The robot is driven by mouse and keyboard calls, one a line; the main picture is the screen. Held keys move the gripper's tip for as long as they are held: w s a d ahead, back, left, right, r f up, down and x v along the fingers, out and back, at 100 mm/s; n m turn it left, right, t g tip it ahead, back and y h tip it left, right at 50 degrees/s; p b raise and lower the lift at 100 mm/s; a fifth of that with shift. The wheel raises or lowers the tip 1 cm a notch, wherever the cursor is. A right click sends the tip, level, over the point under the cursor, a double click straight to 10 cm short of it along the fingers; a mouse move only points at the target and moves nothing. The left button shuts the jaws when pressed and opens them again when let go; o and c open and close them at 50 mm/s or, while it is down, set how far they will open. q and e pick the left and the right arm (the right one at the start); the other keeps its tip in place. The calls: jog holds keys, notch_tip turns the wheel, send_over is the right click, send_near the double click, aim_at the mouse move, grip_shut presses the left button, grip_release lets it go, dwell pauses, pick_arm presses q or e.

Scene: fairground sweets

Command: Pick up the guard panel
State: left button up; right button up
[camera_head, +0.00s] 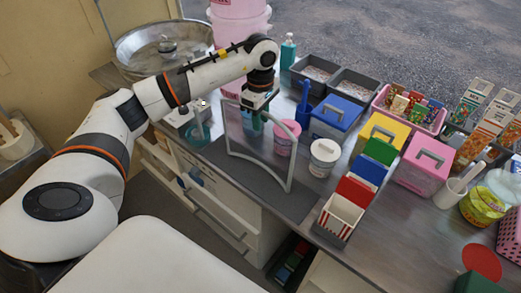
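The guard panel, a clear curved sheet with a pale grey frame (261,158), stands upright over the dark mat on the counter. My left gripper (257,107) points down at the panel's top edge, near its middle. The fingers are small and dark here, and I cannot tell whether they are closed on the edge or just around it. Pink and white tubs show behind and beside the panel. My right gripper is not in view.
A steel candyfloss bowl (165,45) stands at the back left. The dark mat (285,203) has bare room in front.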

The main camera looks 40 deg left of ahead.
pick_arm(q)
jog(key=shift+f, duration=0.7)
grip_shut()
jog(key=shift+r, duration=0.15)
